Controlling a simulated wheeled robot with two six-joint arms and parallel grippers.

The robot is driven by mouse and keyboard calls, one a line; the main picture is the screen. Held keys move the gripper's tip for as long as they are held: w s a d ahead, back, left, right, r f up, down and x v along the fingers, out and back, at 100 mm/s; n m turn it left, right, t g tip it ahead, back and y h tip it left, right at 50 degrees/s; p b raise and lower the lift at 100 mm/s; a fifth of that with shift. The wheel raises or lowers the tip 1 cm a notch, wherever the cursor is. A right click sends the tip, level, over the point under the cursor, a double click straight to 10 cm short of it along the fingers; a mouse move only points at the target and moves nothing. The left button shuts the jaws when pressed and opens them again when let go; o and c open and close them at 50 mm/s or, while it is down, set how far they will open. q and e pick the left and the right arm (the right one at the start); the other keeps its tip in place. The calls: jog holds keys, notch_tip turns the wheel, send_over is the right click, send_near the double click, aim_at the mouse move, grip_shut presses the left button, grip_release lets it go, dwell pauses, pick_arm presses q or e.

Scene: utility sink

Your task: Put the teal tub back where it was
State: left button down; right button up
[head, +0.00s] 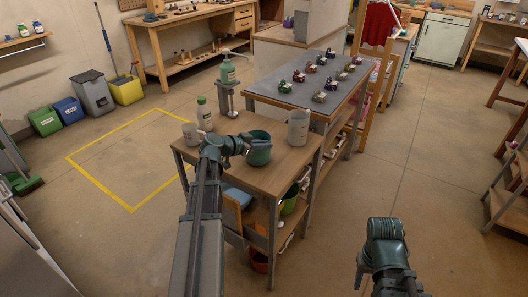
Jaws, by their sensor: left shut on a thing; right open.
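The teal tub (259,155) is at the wooden top of the small bench (268,182), near its middle. My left gripper (247,144) reaches in from the left and is shut on the tub's near left rim. I cannot tell whether the tub's base touches the bench top. My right gripper (386,283) is low at the bottom right, over the floor, far from the tub. It is open and empty, partly cut off by the frame edge.
A white jug (298,128) stands right of the tub. A grey-topped table (310,88) with several small items adjoins behind.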

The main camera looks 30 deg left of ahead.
pick_arm(q)
jog(key=shift+f, duration=0.55)
jog(key=shift+r, duration=0.15)
pick_arm(e)
jog(key=shift+f, duration=0.45)
pick_arm(q)
jog(key=c, duration=0.9)
grip_release()
jog(key=shift+s+r, duration=0.1)
jog(key=shift+p+v, duration=2.35)
jog(key=shift+v, duration=3.6)
pick_arm(e)
jog(key=shift+r, duration=2.4)
